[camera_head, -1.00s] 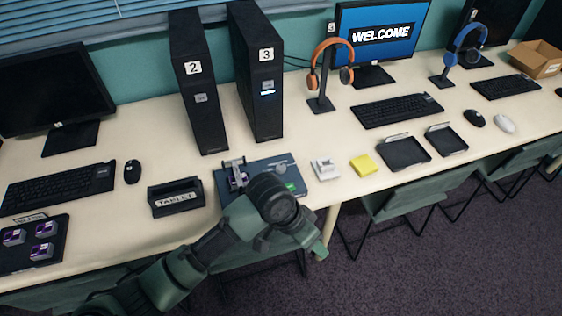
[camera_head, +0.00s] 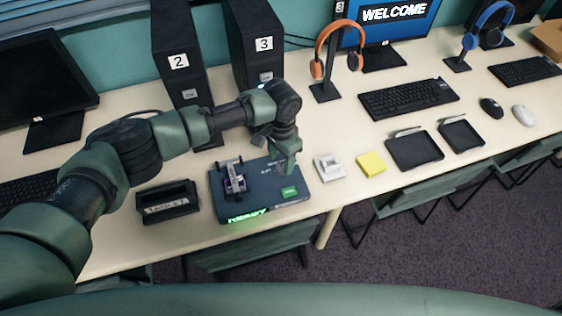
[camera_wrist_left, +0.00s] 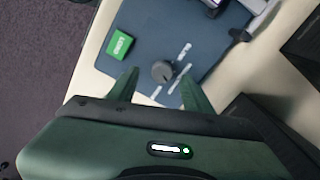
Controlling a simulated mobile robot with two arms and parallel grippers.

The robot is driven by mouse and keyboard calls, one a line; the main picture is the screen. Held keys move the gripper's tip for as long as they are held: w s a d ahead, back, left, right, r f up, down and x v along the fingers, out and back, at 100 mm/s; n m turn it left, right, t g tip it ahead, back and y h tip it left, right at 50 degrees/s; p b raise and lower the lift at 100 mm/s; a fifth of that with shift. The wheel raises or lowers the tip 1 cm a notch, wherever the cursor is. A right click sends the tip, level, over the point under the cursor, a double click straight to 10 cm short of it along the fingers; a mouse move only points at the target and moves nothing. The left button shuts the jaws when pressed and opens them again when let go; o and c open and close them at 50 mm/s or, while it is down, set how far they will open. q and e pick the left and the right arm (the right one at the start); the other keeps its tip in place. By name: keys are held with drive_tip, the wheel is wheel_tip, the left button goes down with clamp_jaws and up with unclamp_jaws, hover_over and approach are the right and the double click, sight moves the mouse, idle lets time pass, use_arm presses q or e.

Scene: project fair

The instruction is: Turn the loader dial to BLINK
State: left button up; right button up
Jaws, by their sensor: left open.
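The loader (camera_head: 250,205) is a flat dark blue-grey box on the table, with a lit green READY strip on its front, a green button (camera_head: 289,192) and a small purple-and-white module (camera_head: 235,182) in a clamp at its left. The dial (camera_wrist_left: 163,71) is a small round dark knob in the wrist view, with white labels beside it; its setting is too small to read. My left gripper (camera_head: 287,160) is open over the loader's back right part and hides the dial in the head view. In the wrist view, its fingers lie either side of the dial, apart from it.
Towers 2 (camera_head: 178,65) and 3 (camera_head: 262,45) stand behind the loader. A tablet holder (camera_head: 167,203) is to its left; a white device (camera_head: 328,167) and yellow sticky notes (camera_head: 371,163) lie to its right. The table's front edge runs close by.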

sight(281, 167)
use_arm(q)
drive_tip(key=f, duration=0.2)
drive_tip(key=shift+w+f, duration=0.25)
drive_tip(key=shift+f, duration=0.65)
drive_tip(key=shift+c, duration=0.3)
clamp_jaws()
use_arm(e)
drive_tip(key=shift+w+d+r, duration=0.15)
drive_tip(key=shift+w+r, duration=0.05)
drive_tip(key=shift+w, duration=0.6)
